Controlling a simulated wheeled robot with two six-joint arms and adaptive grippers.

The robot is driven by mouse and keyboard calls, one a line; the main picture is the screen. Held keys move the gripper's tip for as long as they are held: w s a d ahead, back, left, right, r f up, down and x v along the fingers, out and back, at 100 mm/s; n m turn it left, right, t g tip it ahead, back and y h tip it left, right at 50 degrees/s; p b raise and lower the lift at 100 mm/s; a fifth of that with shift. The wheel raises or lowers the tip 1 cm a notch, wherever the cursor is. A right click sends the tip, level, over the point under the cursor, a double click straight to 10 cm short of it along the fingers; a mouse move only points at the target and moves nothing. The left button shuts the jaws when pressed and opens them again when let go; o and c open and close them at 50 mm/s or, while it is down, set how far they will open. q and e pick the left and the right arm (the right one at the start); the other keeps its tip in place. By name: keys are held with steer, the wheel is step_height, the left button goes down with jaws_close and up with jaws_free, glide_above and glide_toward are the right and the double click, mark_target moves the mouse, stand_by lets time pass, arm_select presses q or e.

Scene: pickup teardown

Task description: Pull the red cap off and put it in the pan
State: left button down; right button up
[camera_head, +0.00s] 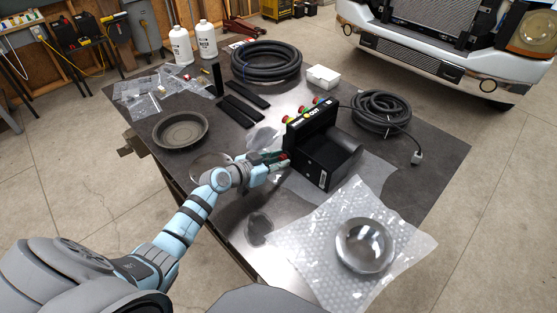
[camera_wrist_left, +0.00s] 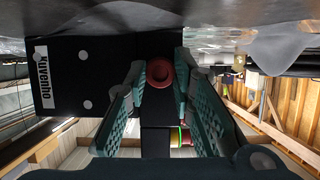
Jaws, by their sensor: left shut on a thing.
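A black device box (camera_head: 307,170) stands on the table, with a pale label on its side. My left gripper (camera_head: 282,161) is at its left face, shut on the red cap (camera_head: 284,156). In the left wrist view the round red cap (camera_wrist_left: 159,73) sits between the two green fingertips (camera_wrist_left: 159,85), in front of the black box (camera_wrist_left: 85,75). I cannot tell whether the cap is still seated on the box. The shallow round grey pan (camera_head: 180,143) is at the left of the table, apart from the gripper. My right gripper is out of view.
Small coloured fittings (camera_head: 302,109) line the far edge of the box. A coiled black hose (camera_head: 266,62), a coiled cable (camera_head: 381,112), black bars (camera_head: 240,107) and plastic bags (camera_head: 140,97) lie farther back.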

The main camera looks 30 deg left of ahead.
arm_select(q)
steer(key=shift+s+a, duration=0.2)
steer(key=shift+s, duration=0.35)
steer(key=shift+s+a, duration=0.15)
steer(key=shift+s, duration=0.4)
steer(key=shift+s+a+p, duration=0.15)
steer(key=shift+s+a, duration=0.1)
steer(key=shift+s, duration=0.45)
steer(key=shift+s+a+p, duration=0.15)
steer(key=shift+s+a, duration=0.1)
steer(key=shift+s, duration=0.45)
step_height(320, 180, up, 6)
steer(key=p, duration=0.2)
